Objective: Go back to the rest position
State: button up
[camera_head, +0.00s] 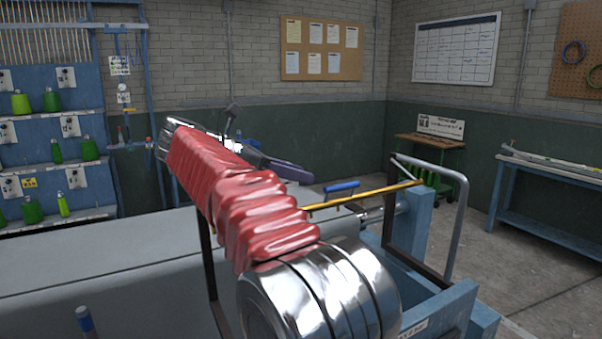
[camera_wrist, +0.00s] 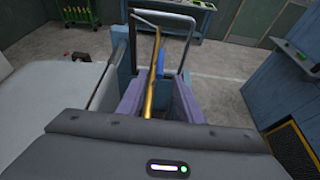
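My gripper (camera_head: 260,143) is at the far end of my red-sleeved arm, out over the pale, grey-topped machine (camera_head: 110,258). Its two purple fingers stand apart. In the wrist view, my gripper (camera_wrist: 155,88) shows open, with a clear gap between the fingers. A yellow bar (camera_wrist: 149,78) and a blue piece (camera_wrist: 161,70) show through that gap, and they look to lie beyond the fingers. I see nothing held. In the head view, the yellow bar (camera_head: 395,190) with its blue handle (camera_head: 342,187) is to the right of the gripper. My arm hides part of the machine.
A bent grey metal rail (camera_head: 462,215) and blue frame (camera_head: 409,225) rise at the machine's right end. A blue rack (camera_head: 60,150) with green bottles stands at left. A green cart (camera_head: 430,160) and blue bench (camera_head: 550,190) stand at right, with open floor (camera_head: 520,265) before them.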

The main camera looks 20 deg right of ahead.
jog(key=s+d+f+m+t+y, duration=0.1)
jog(key=s+f+m+y, duration=0.35)
jog(key=s, duration=0.35)
jog(key=s+d+f+m+y, duration=0.2)
jog(key=s+f+m+y, duration=0.1)
jog(key=s+f, duration=0.4)
jog(key=s+a+f+m+t+y, duration=0.1)
jog(key=s+a+f+m+y, duration=0.2)
jog(key=s+f+m, duration=0.3)
jog(key=s+a+f+m+y, duration=0.3)
jog(key=s+f+m, duration=0.3)
jog(key=s+f, duration=0.3)
jog(key=s+a, duration=0.1)
jog(key=s, duration=0.2)
jog(key=shift+s+t, duration=0.25)
jog(key=shift+t, duration=0.15)
jog(key=shift+m, duration=0.25)
